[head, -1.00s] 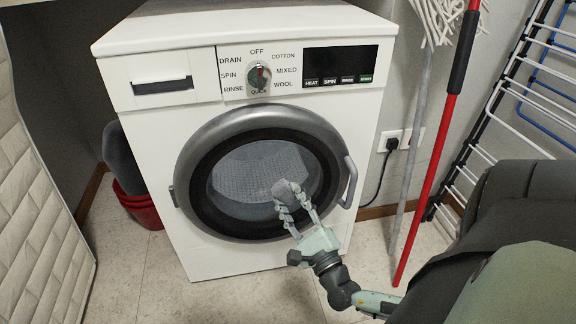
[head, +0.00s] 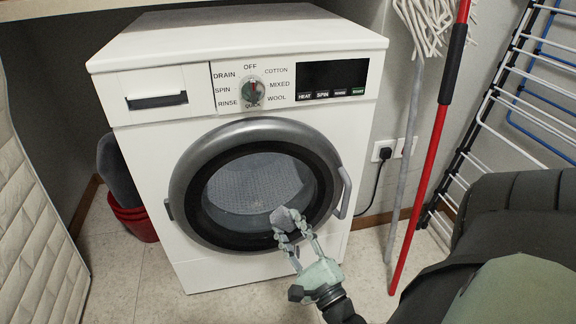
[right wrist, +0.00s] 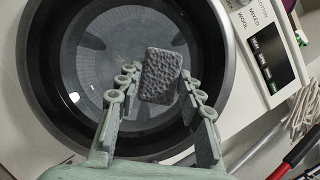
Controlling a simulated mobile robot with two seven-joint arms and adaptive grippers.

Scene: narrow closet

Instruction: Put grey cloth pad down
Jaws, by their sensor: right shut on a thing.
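The grey cloth pad (head: 282,214) is a small, bumpy rounded block, seen close up in the right wrist view (right wrist: 162,76). My right gripper (head: 291,226) is shut on it, with a finger on each side in the right wrist view (right wrist: 158,92). The pad is held up in front of the lower right part of the washing machine's round door (head: 258,128). I cannot tell how far it is from the glass. My left gripper is not in view.
The white washing machine (head: 330,222) fills the middle, its door seemingly shut, with a handle (head: 344,190) at right. Red buckets (head: 137,224) stand left. A mop (head: 408,150), a red pole (head: 428,180) and a drying rack (head: 498,92) lean right. Some floor (head: 240,303) is clear.

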